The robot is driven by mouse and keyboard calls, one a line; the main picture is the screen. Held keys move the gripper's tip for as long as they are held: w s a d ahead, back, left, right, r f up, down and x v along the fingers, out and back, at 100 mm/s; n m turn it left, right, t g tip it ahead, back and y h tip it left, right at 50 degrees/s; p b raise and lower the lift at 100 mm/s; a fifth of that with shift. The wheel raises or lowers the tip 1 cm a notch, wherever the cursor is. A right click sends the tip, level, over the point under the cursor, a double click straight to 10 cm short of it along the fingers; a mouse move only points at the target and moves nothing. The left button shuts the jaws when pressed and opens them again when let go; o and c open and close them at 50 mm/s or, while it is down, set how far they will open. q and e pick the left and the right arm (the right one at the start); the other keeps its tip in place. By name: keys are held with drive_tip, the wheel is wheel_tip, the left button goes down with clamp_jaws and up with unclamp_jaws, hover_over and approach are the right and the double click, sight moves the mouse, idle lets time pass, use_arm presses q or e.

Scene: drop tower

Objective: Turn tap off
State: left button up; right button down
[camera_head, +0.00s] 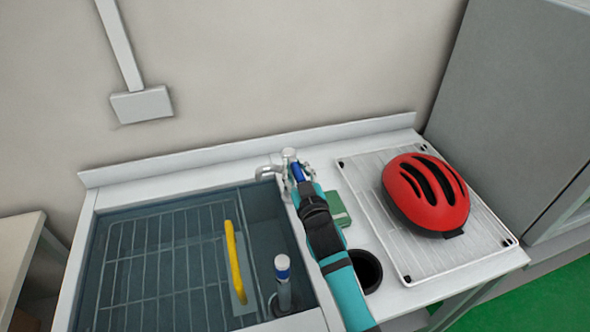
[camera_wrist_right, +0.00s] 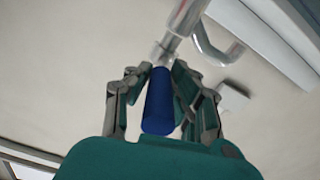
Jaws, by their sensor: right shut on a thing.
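The tap (camera_head: 289,158) stands at the back edge of the sink, with its spout (camera_head: 267,172) curving to the left over the basin. It has a blue handle (camera_head: 298,172), which also shows in the right wrist view (camera_wrist_right: 158,103). My right gripper (camera_head: 301,178) is at the tap, its arm coming up from the lower right. In the right wrist view my right gripper (camera_wrist_right: 160,80) has its fingers on both sides of the blue handle, shut on it. The chrome tap body (camera_wrist_right: 188,15) shows above the fingers. My left gripper is not in view.
The sink basin (camera_head: 262,208) holds a wire rack, a yellow-handled thing (camera_head: 233,255) and a blue-capped bottle (camera_head: 283,275). A red helmet (camera_head: 425,194) lies on a white rack (camera_head: 400,255). A green sponge-like block (camera_head: 337,208) and a dark round cup or hole (camera_head: 366,270) are close beside my right arm.

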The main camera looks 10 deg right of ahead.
drive_tip(key=shift+a+r, duration=0.1)
drive_tip(key=c, duration=1.2)
unclamp_jaws()
drive_tip(key=shift+o, duration=0.3)
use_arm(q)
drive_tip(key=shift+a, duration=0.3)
use_arm(e)
drive_tip(key=s+d, duration=0.1)
drive_tip(key=s, duration=1)
drive_tip(key=shift+s+d, duration=0.3)
drive_tip(key=shift+s, duration=0.1)
